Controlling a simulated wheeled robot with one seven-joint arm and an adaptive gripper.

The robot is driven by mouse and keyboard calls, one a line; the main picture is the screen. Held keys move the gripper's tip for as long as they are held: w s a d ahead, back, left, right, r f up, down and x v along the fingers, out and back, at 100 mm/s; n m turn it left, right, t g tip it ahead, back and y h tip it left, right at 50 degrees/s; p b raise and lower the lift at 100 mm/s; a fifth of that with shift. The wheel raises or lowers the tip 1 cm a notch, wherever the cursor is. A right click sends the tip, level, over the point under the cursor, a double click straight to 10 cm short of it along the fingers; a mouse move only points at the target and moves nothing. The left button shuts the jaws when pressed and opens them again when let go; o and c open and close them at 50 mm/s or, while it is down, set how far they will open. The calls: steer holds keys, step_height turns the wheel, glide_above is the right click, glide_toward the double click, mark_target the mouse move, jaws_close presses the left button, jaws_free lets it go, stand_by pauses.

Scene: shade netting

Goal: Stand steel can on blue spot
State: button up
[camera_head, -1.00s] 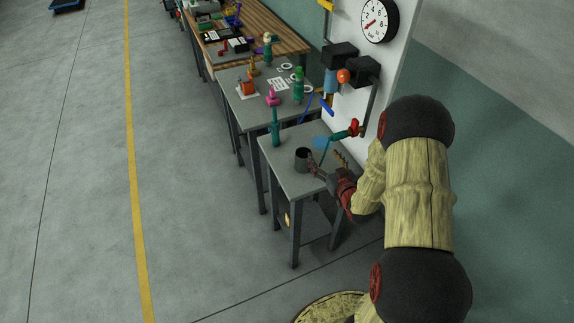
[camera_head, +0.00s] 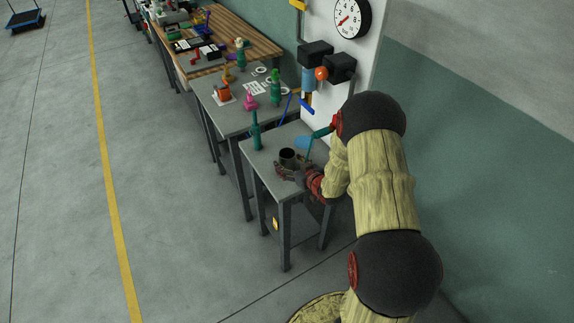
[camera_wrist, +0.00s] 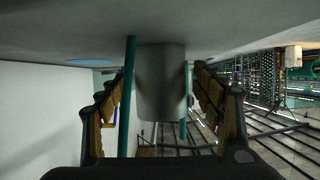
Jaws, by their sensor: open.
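The steel can (camera_head: 287,157), a dark grey open-topped cylinder, stands upright on the small grey table (camera_head: 262,155). The blue spot (camera_head: 303,142) lies flat on the same table, behind and to the right of the can, and the can is off it. My gripper (camera_head: 287,173) is low at the can's near side, its fingers open. The wrist view looks upside down, with the tabletop above. There the can (camera_wrist: 161,80) sits between the two open fingers with gaps at both sides, and the blue spot (camera_wrist: 90,62) shows at left. Part of the can's lower side is hidden by my gripper in the head view.
A teal bottle-like post (camera_head: 256,132) stands at the table's left rear. A thin teal rod (camera_head: 308,148) rises close to the can and blue spot. A wall panel (camera_head: 325,75) with dark boxes is behind. Farther tables hold several objects.

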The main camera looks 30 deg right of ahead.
steer(key=shift+x, duration=1.05)
steer(key=shift+c, duration=0.4)
steer(key=c, duration=1.3)
steer(key=shift+r, duration=0.1)
